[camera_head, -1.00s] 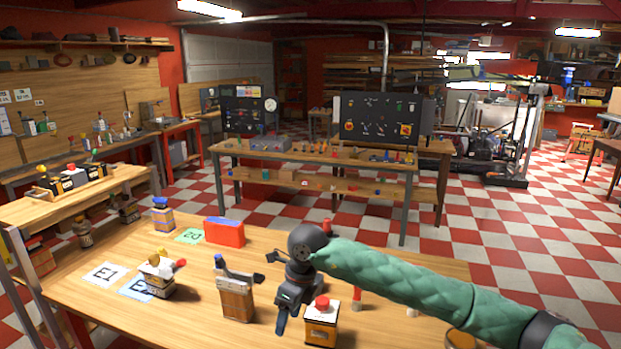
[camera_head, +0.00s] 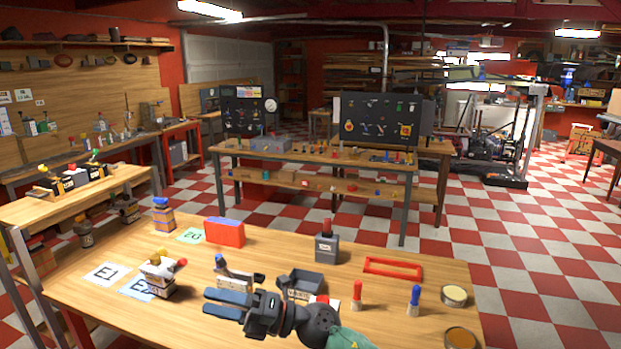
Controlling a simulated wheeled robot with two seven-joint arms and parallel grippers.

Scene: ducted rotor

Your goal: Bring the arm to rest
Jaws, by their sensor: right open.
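My right gripper (camera_head: 228,304) is low over the front of the wooden table (camera_head: 390,325), its two blue fingers pointing left with a gap between them. Nothing shows between the fingers. The green sleeve of my right arm (camera_head: 350,340) shows only at the bottom edge. The gripper hides part of a wooden block with a dark lever (camera_head: 234,275) and most of a red-topped block (camera_head: 334,303) behind it. I cannot tell whether it touches either. My left gripper is not in view.
A grey box (camera_head: 327,248), red frame (camera_head: 393,268), red and blue-handled pieces (camera_head: 414,300) and round tins (camera_head: 454,295) stand at the right. A red-blue block (camera_head: 224,232) and labelled cards (camera_head: 105,273) lie left.

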